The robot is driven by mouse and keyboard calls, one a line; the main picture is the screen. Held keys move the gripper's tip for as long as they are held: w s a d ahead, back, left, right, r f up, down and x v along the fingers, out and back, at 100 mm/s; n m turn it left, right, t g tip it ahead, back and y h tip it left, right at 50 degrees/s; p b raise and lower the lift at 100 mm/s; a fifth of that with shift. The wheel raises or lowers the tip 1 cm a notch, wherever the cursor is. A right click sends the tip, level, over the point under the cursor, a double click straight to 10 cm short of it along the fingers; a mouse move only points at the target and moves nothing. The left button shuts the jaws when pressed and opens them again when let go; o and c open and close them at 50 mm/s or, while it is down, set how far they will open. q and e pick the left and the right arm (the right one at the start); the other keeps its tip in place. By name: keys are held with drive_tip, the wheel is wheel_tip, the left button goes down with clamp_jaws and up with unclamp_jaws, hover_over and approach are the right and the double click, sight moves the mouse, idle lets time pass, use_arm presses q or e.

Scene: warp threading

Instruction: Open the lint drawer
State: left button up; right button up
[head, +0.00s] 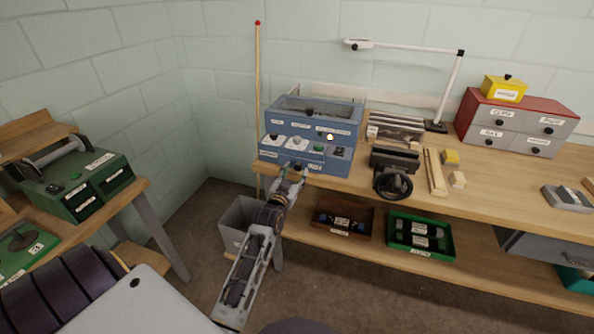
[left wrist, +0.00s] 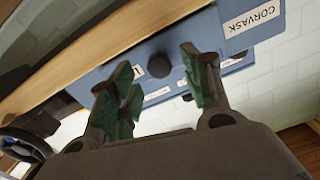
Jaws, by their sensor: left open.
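A blue machine (head: 310,112) with a see-through top stands at the left end of the workbench; it also shows in the left wrist view (left wrist: 205,45). Low on its front is a drawer front with a dark round knob (left wrist: 159,65) and a small white label (head: 315,167), partly hidden in the wrist view. The drawer looks shut. My left gripper (head: 293,172) is in front of the lower front of the machine. In the left wrist view the gripper (left wrist: 158,78) is open, its green-tipped fingers on either side of the knob, apart from it. My right gripper is not in view.
Below are a grey bin (head: 236,222), a brown tray (head: 368,222) and a green tray (head: 440,257). A green machine (head: 85,180) stands on a separate table at left.

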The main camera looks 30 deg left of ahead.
sight(299, 164)
use_arm(q)
drive_tip(key=shift+x, duration=1.4)
drive_tip(key=shift+c, duration=0.5)
clamp_jaws()
